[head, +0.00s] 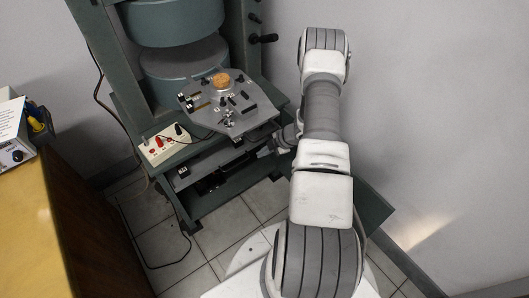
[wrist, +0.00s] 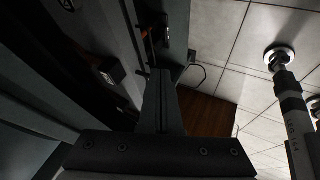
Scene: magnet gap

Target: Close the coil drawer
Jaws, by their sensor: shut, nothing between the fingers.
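In the head view a low, dark grey drawer-like tray (head: 182,182) with black parts in it sits below the metal plate of the magnet stand. I take it to be the coil drawer. It sticks out at the front, and its right end is hidden by the plate and my arm. My gripper (head: 277,143) is beside the right side of the stand, partly hidden by my arm. In the wrist view my gripper (wrist: 160,75) has its fingers together and empty, close to dark stand parts; whether it touches them I cannot tell.
The teal magnet (head: 172,22) stands behind the grey instrument plate (head: 240,118). A white switch box (head: 163,145) with a trailing cable is at its left. A wooden desk (head: 85,215) fills the lower left. Tiled floor (head: 220,220) is open in front, and a wall is at right.

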